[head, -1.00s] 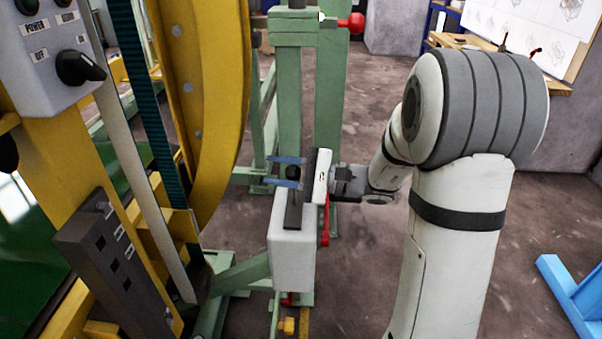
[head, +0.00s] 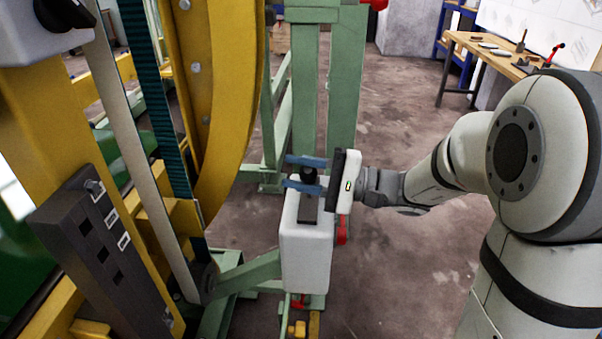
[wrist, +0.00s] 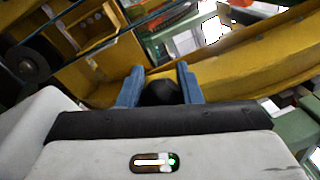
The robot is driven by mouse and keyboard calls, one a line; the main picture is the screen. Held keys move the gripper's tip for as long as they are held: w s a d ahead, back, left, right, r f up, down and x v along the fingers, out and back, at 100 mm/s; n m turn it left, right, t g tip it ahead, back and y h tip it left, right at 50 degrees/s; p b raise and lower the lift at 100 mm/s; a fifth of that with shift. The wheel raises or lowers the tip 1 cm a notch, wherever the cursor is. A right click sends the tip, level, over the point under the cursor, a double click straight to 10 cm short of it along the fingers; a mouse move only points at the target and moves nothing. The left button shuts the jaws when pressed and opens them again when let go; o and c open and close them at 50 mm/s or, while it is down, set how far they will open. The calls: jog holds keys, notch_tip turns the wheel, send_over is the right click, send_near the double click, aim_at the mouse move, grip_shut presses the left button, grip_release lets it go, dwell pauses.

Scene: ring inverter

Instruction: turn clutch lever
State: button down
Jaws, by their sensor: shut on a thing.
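The clutch lever ends in a round black knob (head: 309,174) above a light grey box (head: 306,250) in the head view. A dark strip (head: 309,208) runs down the box top below the knob. My gripper (head: 292,172) reaches in from the right, its two blue fingers on either side of the knob and shut on it. The wrist view also shows the black knob (wrist: 160,92) between the blue fingers of my gripper (wrist: 160,76).
A yellow curved frame (head: 230,110) stands close on the left. A dark switch block (head: 100,255) is at lower left. Green posts (head: 345,80) rise behind the box. The floor to the right is open, with a workbench (head: 490,55) far back.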

jog(key=shift+s+a, duration=0.15)
jog(key=shift+s, duration=0.05)
jog(key=c, duration=1.3)
grip_release()
jog(key=shift+a, duration=0.2)
jog(key=shift+o, duration=1.3)
jog(key=shift+d, duration=0.1)
jog(key=shift+w+d, duration=0.1)
jog(key=shift+d, duration=0.05)
jog(key=d, duration=0.2)
jog(key=d+p, duration=0.1)
jog(key=d, duration=0.4)
jog(key=shift+s+d+f, duration=0.25)
jog(key=shift+s+f, duration=0.1)
jog(key=shift+f, duration=0.05)
jog(key=shift+r+p, duration=0.1)
jog(key=shift+p, duration=0.2)
